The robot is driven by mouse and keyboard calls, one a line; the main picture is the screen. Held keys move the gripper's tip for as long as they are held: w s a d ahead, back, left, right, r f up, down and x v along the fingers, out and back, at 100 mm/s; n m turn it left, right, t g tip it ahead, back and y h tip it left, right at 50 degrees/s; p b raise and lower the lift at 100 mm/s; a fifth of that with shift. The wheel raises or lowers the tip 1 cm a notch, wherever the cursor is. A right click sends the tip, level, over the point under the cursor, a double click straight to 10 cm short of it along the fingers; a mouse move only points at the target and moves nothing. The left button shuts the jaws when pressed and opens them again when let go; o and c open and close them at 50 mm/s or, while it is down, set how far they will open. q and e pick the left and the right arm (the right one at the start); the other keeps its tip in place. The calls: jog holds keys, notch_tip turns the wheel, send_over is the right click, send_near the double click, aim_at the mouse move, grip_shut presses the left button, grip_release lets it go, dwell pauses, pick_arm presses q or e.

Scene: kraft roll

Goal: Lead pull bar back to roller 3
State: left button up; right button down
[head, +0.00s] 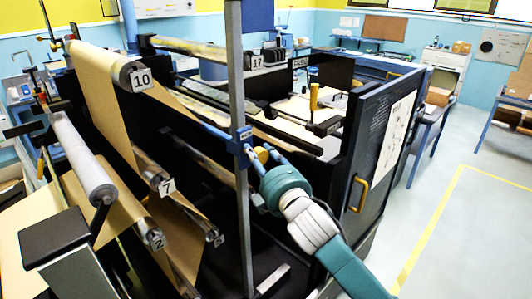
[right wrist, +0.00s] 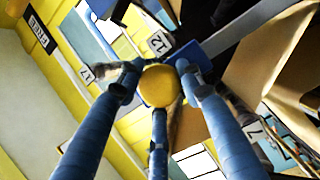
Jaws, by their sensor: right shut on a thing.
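My right gripper (head: 265,157) has its blue fingers closed around a round yellow knob (head: 262,154), beside the grey upright post. The knob also shows between the fingertips in the right wrist view (right wrist: 160,86). A blue bar (head: 207,130), likely the pull bar, runs from the post back toward the upper left; its far end is unclear. Brown kraft paper (head: 100,95) hangs over roller 10 (head: 127,73) and down past roller 7 (head: 154,178). A lower roller (head: 209,232) carries a small tag that seems to read 3. My left gripper is not seen.
The grey upright post (head: 238,80) stands close to my right gripper. A dark cabinet door (head: 372,150) with a yellow handle (head: 358,194) is to its right. Roller 2 (head: 147,230) is at lower left. Clear floor (head: 450,225) lies to the right.

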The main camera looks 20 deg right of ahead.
jog(key=shift+s+a+r, duration=0.15)
jog(key=shift+a+r, duration=0.25)
jog(key=shift+r, duration=0.15)
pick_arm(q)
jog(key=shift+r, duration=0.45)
pick_arm(e)
jog(key=shift+f, duration=0.1)
pick_arm(q)
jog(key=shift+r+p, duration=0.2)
jog(key=shift+p, duration=0.1)
pick_arm(e)
jog(key=s+a+r, duration=0.2)
jog(key=a+r, duration=0.3)
jog(key=r, duration=0.3)
jog(key=s+a+r, duration=0.2)
jog(key=a+r, duration=0.3)
jog(key=r, duration=0.4)
jog(key=s+a+r, duration=0.2)
jog(key=a+r, duration=0.3)
jog(key=r, duration=0.4)
jog(key=shift+s+a+r, duration=0.25)
jog(key=shift+a, duration=0.05)
